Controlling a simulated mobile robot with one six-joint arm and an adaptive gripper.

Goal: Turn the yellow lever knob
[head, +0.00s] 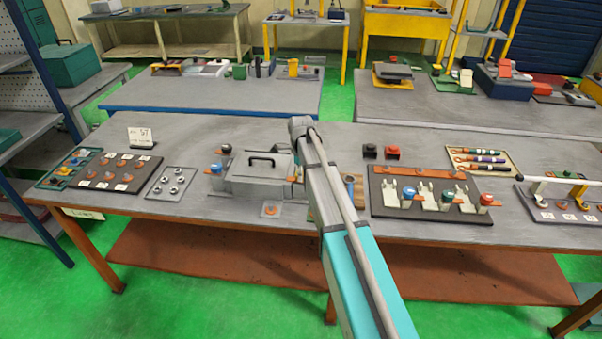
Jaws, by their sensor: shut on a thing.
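I cannot make out a yellow lever knob in the head view. My arm crosses the middle of the table and hides part of what lies behind it. My gripper is not visible; it is hidden behind my arm, so its contact with anything cannot be seen. Left of my arm stands a grey box (256,187) with a black handle (262,158). Beside the box are a black knob (226,148) and a blue knob (215,168). A tan part (348,180) shows just right of my arm.
A dark board (431,216) right of my arm carries white brackets and blue and red knobs. Trays of small parts (118,172) lie at the left. A white bar on yellow supports (566,180) stands at the far right. Bare tabletop (215,127) shows behind the box.

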